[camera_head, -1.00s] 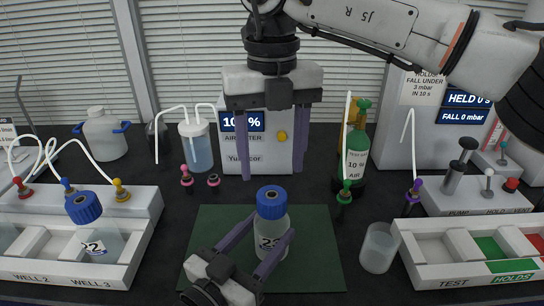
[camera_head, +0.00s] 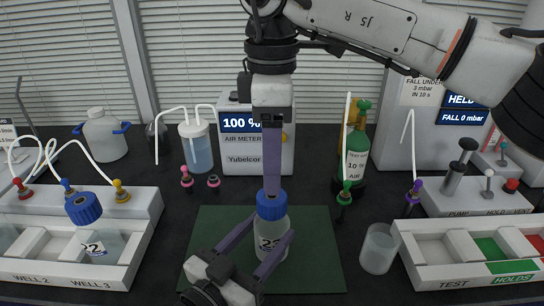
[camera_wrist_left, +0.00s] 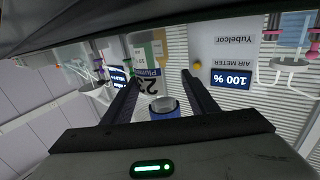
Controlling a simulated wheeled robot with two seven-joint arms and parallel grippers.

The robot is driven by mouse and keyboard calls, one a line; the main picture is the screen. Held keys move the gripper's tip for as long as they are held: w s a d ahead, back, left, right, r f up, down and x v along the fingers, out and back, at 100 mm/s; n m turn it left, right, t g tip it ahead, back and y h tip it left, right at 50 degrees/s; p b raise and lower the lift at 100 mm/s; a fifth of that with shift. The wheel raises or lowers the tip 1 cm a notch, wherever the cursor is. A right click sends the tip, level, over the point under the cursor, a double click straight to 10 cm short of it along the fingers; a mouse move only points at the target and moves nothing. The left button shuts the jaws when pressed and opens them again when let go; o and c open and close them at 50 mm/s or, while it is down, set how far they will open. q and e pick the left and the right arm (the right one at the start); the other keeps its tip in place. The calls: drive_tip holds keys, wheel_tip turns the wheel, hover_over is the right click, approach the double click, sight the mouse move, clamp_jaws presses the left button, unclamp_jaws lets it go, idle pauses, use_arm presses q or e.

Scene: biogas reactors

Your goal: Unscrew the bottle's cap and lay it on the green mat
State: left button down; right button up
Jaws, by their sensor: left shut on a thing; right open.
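The bottle (camera_head: 271,242), clear with a dark-numbered label, stands upright on the green mat (camera_head: 322,270). Its blue cap (camera_head: 271,211) is on its neck. My left gripper (camera_head: 269,224) is shut on the bottle's body, a finger on each side; the wrist view also shows the bottle's label (camera_wrist_left: 150,86) between the fingers. My right gripper (camera_head: 271,188) points down from above, its fingertips at the cap's height in the picture. It is seen edge-on, one finger hiding the other, and is open. I cannot tell whether it touches the cap.
A clear beaker (camera_head: 379,249) stands right of the mat. A second blue-capped bottle (camera_head: 97,240) leans in the left well rack (camera_head: 117,273). The test tray (camera_head: 456,284) is at right. An air meter (camera_head: 243,160) and green cylinder (camera_head: 357,150) stand behind. The mat's left part is bare.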

sight(272, 203)
wheel_tip(272, 203, down, 8)
drive_tip(key=shift+r, duration=0.1)
idle(0.4)
